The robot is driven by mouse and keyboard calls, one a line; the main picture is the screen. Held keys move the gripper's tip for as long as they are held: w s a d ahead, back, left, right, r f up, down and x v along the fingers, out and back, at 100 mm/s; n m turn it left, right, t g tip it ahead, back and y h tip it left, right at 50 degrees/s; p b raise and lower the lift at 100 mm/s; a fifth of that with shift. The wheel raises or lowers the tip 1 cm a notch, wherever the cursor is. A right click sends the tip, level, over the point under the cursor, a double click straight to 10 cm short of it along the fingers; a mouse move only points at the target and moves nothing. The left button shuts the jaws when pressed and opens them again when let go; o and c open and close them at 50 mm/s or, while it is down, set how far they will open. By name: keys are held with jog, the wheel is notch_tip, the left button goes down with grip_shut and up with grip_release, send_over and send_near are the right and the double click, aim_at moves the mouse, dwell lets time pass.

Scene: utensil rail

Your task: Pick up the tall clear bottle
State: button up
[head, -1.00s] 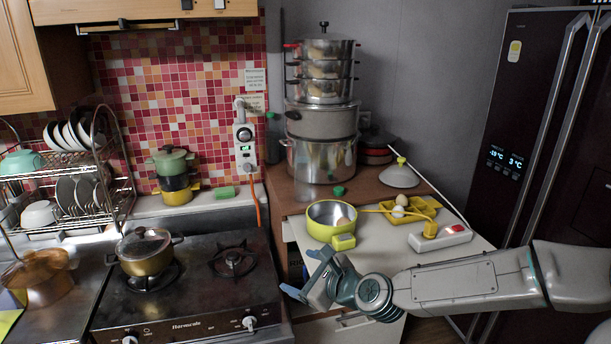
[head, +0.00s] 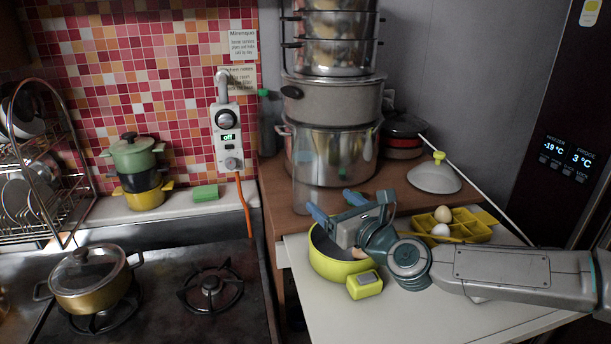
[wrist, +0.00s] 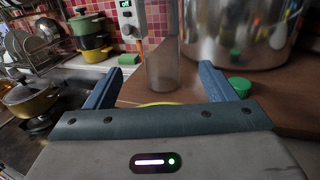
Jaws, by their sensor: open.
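The tall clear bottle (head: 306,188) stands upright on the brown counter, in front of the large steel pot. It is see-through and its outline is faint. In the wrist view the bottle (wrist: 162,68) shows ahead, between the lines of my two fingers; its top is cut off by the frame. My gripper (head: 331,201) is open and empty. It is above the yellow-green bowl, with its blue fingers pointing toward the bottle. I cannot tell the exact gap from the fingertips to the bottle.
A steel pot stack (head: 330,155) stands close behind the bottle. A green cap (wrist: 240,87) lies on the counter to its right. The yellow-green bowl (head: 333,266) is below my gripper. An egg tray (head: 470,226) and a pot lid (head: 435,178) are to the right.

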aim_at(302, 160)
jog(key=shift+p+x, duration=0.9)
jog(key=shift+x, duration=6.05)
jog(key=c, duration=1.4)
jog(key=shift+r, duration=0.1)
jog(key=shift+o, duration=0.3)
jog(key=shift+r, duration=0.6)
notch_tip(302, 160, up, 3)
jog(key=shift+d+r+b, duration=0.1)
jog(key=shift+b, duration=0.3)
jog(key=d+r+b, duration=0.1)
jog(key=d+r, duration=0.5)
jog(key=d, duration=0.5)
jog(key=shift+s+d+r, duration=0.2)
jog(key=shift+s+r, duration=0.05)
jog(key=shift+s, duration=0.25)
